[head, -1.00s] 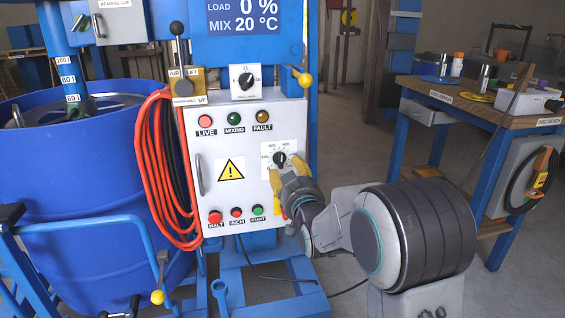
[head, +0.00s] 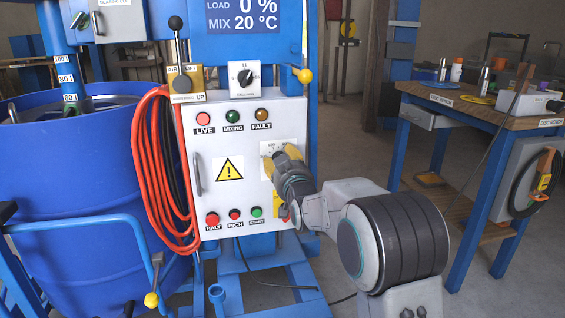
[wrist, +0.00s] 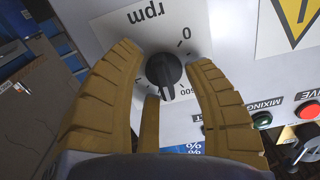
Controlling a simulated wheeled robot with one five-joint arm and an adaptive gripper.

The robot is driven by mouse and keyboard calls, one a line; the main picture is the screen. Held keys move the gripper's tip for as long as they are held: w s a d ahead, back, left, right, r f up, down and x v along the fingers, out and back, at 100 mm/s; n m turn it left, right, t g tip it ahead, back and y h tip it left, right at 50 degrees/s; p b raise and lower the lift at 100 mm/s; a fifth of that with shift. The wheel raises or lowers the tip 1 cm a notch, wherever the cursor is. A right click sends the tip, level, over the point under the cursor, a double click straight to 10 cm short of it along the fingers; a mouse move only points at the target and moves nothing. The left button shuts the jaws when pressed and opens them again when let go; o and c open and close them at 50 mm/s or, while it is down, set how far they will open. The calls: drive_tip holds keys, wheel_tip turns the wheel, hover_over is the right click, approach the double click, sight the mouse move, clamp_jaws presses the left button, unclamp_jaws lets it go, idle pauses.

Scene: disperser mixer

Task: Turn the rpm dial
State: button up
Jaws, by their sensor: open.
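The rpm dial is a round black knob (wrist: 163,71) on a white scale plate (wrist: 140,32) marked "rpm", upside down in the wrist view. My gripper (wrist: 169,55) is open, with one tan finger on each side of the knob. I cannot tell whether either finger touches it. In the head view, my gripper (head: 281,160) is at the right side of the white control panel (head: 227,205).
The panel also carries a LIVE lamp (head: 203,118), a HALT button (head: 212,219) and a yellow warning sign (head: 229,169). An orange hose (head: 150,170) hangs at its left. A bench (head: 470,108) stands at the right, with open floor between.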

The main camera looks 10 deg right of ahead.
clamp_jaws()
idle(0.5)
drive_tip(key=n, duration=0.5)
drive_tip(key=shift+r+n, duration=0.15)
drive_tip(key=shift+n, duration=0.25)
unclamp_jaws()
drive_tip(key=shift+a, duration=0.1)
